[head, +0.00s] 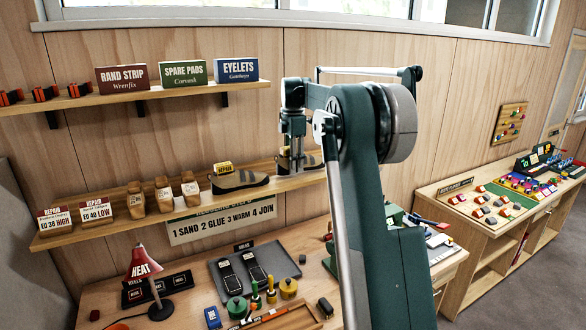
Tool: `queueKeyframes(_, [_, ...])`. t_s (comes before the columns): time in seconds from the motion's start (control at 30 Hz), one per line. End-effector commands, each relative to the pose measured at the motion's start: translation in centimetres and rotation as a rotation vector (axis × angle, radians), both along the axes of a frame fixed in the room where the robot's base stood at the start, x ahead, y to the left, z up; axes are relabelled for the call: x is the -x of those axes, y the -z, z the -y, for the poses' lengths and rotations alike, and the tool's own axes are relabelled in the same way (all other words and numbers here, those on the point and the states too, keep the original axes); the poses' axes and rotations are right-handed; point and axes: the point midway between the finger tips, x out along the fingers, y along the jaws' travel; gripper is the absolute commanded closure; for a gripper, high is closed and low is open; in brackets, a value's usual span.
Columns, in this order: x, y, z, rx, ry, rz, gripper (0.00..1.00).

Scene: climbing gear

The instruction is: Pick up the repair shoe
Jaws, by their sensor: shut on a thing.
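Two dark climbing shoes with yellow tags are on the lower wall shelf (110,221). The left shoe (243,184) sits clear of my gripper, and its yellow tag reads REPAIR. The right repair shoe (312,160) is at the shelf's right end, directly under my gripper (294,163). My gripper points down and is shut on this right shoe. My arm and gripper hide part of it, and I cannot tell whether it still touches the shelf.
Wooden foot forms (164,194) and REPAIR cards (96,209) stand farther left on the shelf. An upper shelf (130,93) holds boxes. Below, the workbench carries a red HEAT lamp (144,264), a dark tray (283,262) and pots. A side cabinet (487,237) stands right.

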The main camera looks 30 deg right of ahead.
Motion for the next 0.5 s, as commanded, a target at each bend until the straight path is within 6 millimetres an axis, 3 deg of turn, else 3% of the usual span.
queueKeyframes(0.5, [0.0, -6.7, 0.0, 0.000, 0.000, 0.000, 0.85])
